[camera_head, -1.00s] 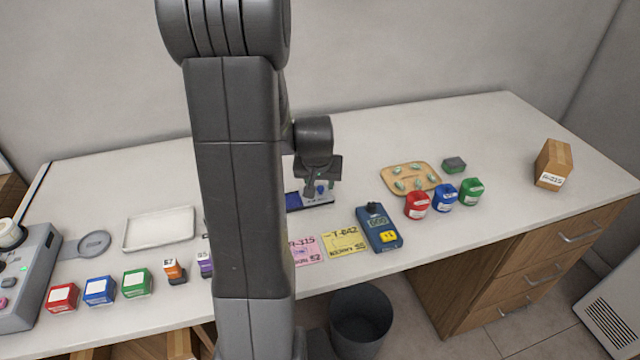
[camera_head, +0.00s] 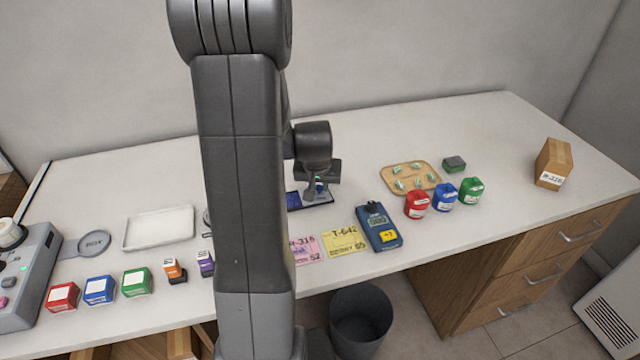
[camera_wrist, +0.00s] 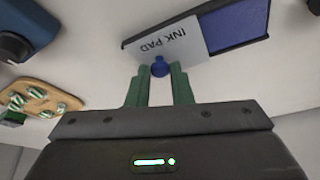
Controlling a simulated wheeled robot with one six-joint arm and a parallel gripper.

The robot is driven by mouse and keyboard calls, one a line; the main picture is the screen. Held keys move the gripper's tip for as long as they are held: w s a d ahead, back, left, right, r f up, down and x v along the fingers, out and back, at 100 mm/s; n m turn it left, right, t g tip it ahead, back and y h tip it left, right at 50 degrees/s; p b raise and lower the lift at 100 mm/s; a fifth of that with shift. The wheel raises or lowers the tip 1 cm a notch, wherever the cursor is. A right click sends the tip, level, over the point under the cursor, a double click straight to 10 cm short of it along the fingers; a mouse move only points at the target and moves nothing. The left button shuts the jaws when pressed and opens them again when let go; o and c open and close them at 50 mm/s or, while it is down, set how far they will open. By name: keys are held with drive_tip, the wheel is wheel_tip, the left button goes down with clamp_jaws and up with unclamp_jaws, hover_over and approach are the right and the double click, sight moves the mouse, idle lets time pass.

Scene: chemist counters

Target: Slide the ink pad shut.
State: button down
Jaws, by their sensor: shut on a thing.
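The ink pad shows in the wrist view as a white lid (camera_wrist: 170,43) marked INK PAD over a tray with a dark blue pad (camera_wrist: 238,25). The lid is slid to one side, so part of the blue pad is bare. A round blue knob (camera_wrist: 160,67) sits at the lid's edge. My gripper (camera_wrist: 160,74) has its green fingers closed on the knob. In the head view the ink pad (camera_head: 293,200) lies on the counter, partly hidden behind my arm and gripper (camera_head: 318,188).
A blue meter (camera_head: 379,228) and yellow and pink cards (camera_head: 344,240) lie in front. A wooden tray (camera_head: 410,167) with striped pieces and red, blue and green containers (camera_head: 444,196) stand to the right. A white tray (camera_head: 160,229) lies left. The counter behind the ink pad is clear.

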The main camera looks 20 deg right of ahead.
drive_tip(key=a+b, duration=0.1)
drive_tip(key=a, duration=0.1)
drive_tip(key=a+b, duration=0.2)
drive_tip(key=a, duration=0.1)
drive_tip(key=a+b, duration=0.1)
drive_tip(key=a, duration=0.1)
drive_tip(key=shift+w+a, duration=0.15)
drive_tip(key=shift+w, duration=0.1)
drive_tip(key=c, duration=1.3)
unclamp_jaws()
drive_tip(key=shift+a, duration=0.15)
drive_tip(key=shift+s+r, duration=0.15)
drive_tip(key=shift+r, duration=0.4)
drive_tip(key=v, duration=1.2)
drive_tip(key=shift+s+r, duration=0.2)
drive_tip(key=shift+r, duration=0.1)
drive_tip(key=shift+a+f, duration=0.1)
